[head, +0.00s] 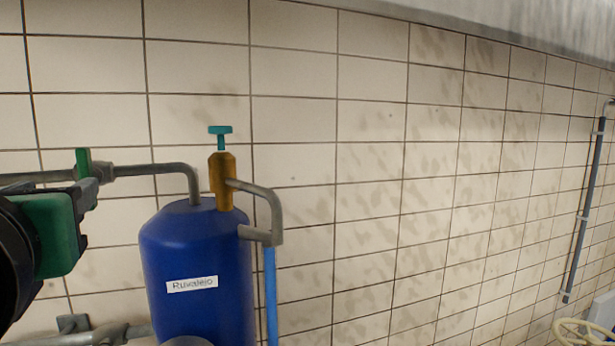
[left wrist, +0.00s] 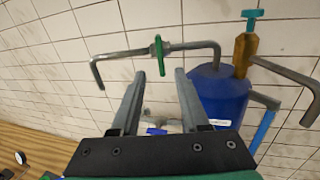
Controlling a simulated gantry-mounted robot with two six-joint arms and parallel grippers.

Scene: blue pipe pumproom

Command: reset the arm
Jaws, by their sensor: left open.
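My left gripper (head: 92,187) is at the left edge of the head view, partly cut off. In the left wrist view its two grey fingers stand wide apart, with nothing held between the tips (left wrist: 160,76). A green valve handle (head: 83,163) sits on the grey pipe near the fingers. In the left wrist view the green handle (left wrist: 160,55) appears upright, beyond and between the fingertips. I cannot tell the exact gap. My right gripper is not in view.
A blue tank (head: 197,265) labelled "Ruvalejo" stands right of the gripper, topped by a brass valve (head: 222,180) with a teal handle (head: 220,130). Grey pipes run along the tiled wall (head: 370,190). A cream handwheel (head: 580,332) is at the lower right.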

